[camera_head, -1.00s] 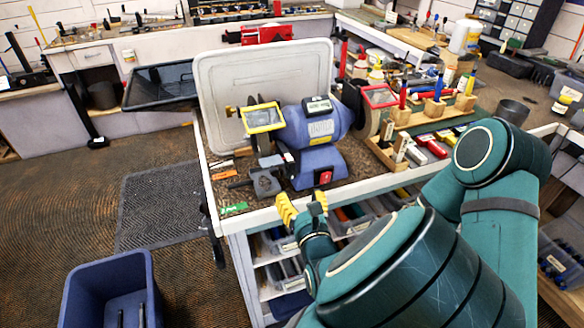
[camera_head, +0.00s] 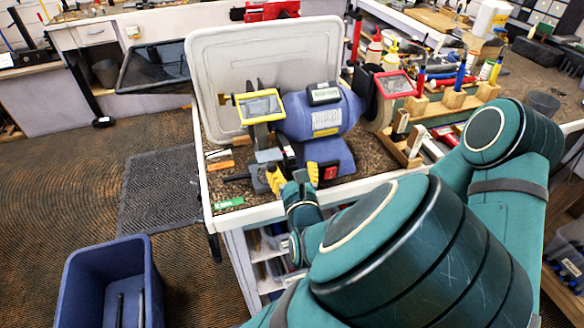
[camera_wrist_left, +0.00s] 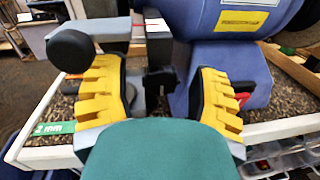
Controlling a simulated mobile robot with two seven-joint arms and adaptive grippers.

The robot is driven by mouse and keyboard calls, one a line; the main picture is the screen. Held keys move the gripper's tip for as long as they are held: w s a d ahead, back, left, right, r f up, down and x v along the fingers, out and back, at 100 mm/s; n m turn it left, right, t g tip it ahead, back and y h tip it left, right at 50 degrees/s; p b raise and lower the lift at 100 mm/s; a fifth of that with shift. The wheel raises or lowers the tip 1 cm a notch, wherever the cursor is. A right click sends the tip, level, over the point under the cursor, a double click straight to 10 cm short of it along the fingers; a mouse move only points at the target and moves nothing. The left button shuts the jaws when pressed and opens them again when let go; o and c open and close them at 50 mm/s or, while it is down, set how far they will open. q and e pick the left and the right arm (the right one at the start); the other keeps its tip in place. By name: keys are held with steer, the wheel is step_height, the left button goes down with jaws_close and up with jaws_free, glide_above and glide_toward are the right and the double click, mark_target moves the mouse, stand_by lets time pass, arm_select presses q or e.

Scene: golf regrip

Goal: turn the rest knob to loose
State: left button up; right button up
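The blue bench grinder (camera_head: 318,118) stands on the bench with its grey tool rest (camera_head: 268,156) at the front left. In the left wrist view a round black knob (camera_wrist_left: 70,50) sits at the end of a grey bar, beside and above the left finger. It does not lie between the fingers. My left gripper (camera_head: 294,176) is open just in front of the rest; it also shows in the wrist view (camera_wrist_left: 158,98). Between its yellow fingers is a dark upright bracket (camera_wrist_left: 160,62), with no clear contact. My right gripper is out of view.
The red switch (camera_head: 329,172) is close to the right finger. A green tag (camera_head: 228,203) lies near the bench's front edge (camera_head: 245,219). A large grey tray (camera_head: 215,75) stands behind the grinder. A blue bin (camera_head: 72,290) is on the floor at left.

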arm_select(q)
jaws_close()
steer(key=shift+f+n+b, duration=0.2)
steer(key=shift+n+b, duration=0.35)
steer(key=shift+n, duration=0.55)
steer(key=n+b, duration=0.2)
steer(key=n, duration=0.1)
steer(key=shift+t, duration=0.3)
steer(key=shift+r+n, duration=0.15)
steer(key=shift+n, duration=0.15)
jaws_free()
steer(key=shift+w, duration=0.1)
